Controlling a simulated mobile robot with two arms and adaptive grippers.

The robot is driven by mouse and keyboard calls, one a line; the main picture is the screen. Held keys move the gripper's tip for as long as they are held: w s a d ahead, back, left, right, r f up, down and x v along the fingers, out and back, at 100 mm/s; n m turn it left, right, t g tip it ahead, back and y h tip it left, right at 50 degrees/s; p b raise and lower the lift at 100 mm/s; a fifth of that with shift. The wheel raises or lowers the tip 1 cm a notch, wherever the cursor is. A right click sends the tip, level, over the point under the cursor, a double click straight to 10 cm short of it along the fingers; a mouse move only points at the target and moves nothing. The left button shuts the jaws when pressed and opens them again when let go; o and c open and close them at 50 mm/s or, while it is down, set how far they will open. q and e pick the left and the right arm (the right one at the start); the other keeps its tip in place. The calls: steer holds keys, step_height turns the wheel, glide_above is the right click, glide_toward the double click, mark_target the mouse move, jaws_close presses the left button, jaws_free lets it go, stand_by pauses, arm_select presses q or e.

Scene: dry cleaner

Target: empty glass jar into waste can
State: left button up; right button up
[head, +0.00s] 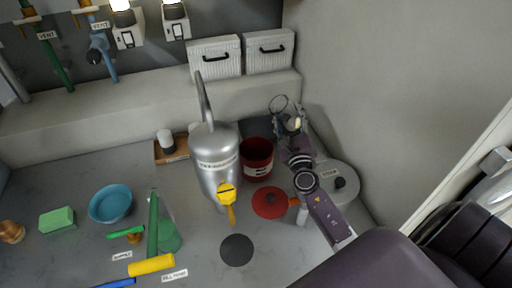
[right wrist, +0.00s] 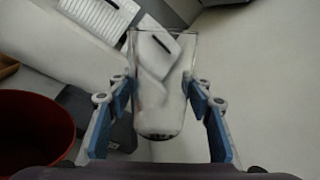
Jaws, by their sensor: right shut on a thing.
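A clear glass jar (right wrist: 160,80) is held between the blue fingers of my right gripper (right wrist: 163,108) in the right wrist view. Several small dark bits show at its bottom. In the head view my right gripper (head: 291,122) holds the jar (head: 280,104) above the surface, behind and right of the dark red waste can (head: 257,170). The can is open at the top and has a white label. Its rim and inside also show at the lower left of the right wrist view (right wrist: 35,125). The jar is apart from the can. My left gripper is not in view.
A silver canister (head: 215,165) with a yellow tap stands left of the can. A red lid (head: 269,202) lies in front of it. A grey round lidded container (head: 341,183) is at the right by the wall. White boxes (head: 215,57) sit on the ledge behind.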

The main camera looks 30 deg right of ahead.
mark_target(294, 118)
steer(key=shift+d+f+m, duration=0.35)
steer(key=shift+d+m, duration=0.1)
steer(key=shift+m, duration=0.45)
steer(key=shift+s+d+r+m+g+p, duration=0.1)
steer(key=shift+d+r+m+g+p, duration=0.45)
steer(key=shift+m+p, duration=0.5)
step_height(294, 118, down, 2)
steer(key=shift+s+m+b, duration=0.1)
steer(key=shift+m+b, duration=0.15)
steer(key=shift+b, duration=0.35)
steer(key=shift+d+f+m, duration=0.15)
steer(key=shift+f+m, duration=0.2)
steer(key=shift+m, duration=0.05)
steer(key=shift+d+f+m+g, duration=0.25)
steer(key=shift+f+m, duration=0.05)
steer(key=shift+m, duration=0.6)
steer(key=shift+s+f+m+p, duration=0.1)
steer(key=shift+m+p, duration=0.2)
